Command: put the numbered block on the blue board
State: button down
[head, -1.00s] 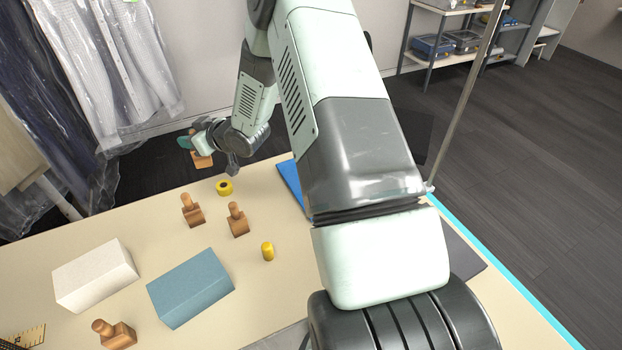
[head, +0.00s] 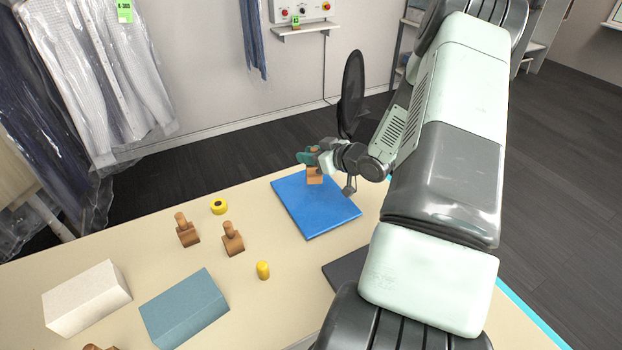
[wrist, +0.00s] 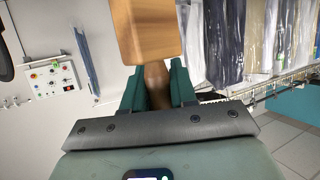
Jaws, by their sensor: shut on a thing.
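My gripper (head: 313,158) is at the far part of the blue board (head: 318,209), in the head view. It is shut on a brown wooden block with a knob handle (head: 315,177). In the wrist view the green fingers of my gripper (wrist: 157,88) close on the knob, and the block's body (wrist: 146,30) extends beyond them. The block appears over the board's far edge; I cannot tell whether it touches the board. No number can be read on it. The visible part of the blue board is bare.
Two similar wooden blocks (head: 187,231) (head: 232,239) stand left of the board. A dark mat (head: 346,268) lies partly hidden near my arm.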

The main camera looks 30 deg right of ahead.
aim_at(311, 171)
jog(key=shift+f, duration=2.9)
jog(key=shift+f, duration=0.15)
jog(key=c, duration=0.9)
grip_release()
jog(key=shift+s+d+r, duration=0.1)
jog(key=shift+s+r, duration=0.1)
jog(key=shift+r, duration=0.05)
jog(key=v, duration=1.1)
jog(key=shift+s+r, duration=0.2)
